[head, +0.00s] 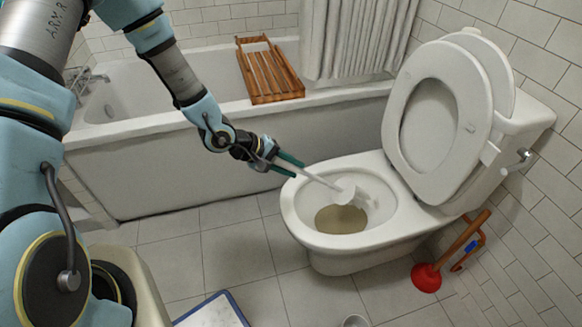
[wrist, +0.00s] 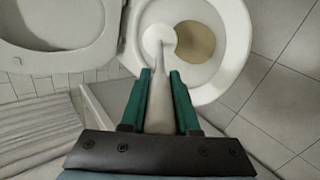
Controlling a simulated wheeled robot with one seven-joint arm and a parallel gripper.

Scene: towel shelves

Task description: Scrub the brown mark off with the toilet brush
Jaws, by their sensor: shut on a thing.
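My gripper (head: 297,168) is shut on the handle of a white toilet brush (head: 322,181) at the front left of the toilet bowl. In the wrist view the green fingers of my gripper (wrist: 160,74) flank the pale handle (wrist: 159,98). The round white brush head (wrist: 162,42) is over the inside of the bowl, beside the brown mark. I cannot tell whether it touches the bowl. The brown mark (head: 341,220) is a brownish patch low in the bowl, and it also shows in the wrist view (wrist: 194,40). The toilet (head: 301,222) has its lid and seat raised.
A bathtub (head: 180,165) with a wooden rack (head: 270,72) and a white curtain (head: 352,38) stands behind. A red plunger (head: 427,277) and a blue-and-orange item (head: 467,250) are at the right. A blue-edged white scale-like object (head: 212,312) lies in front. Floor left of the toilet is clear.

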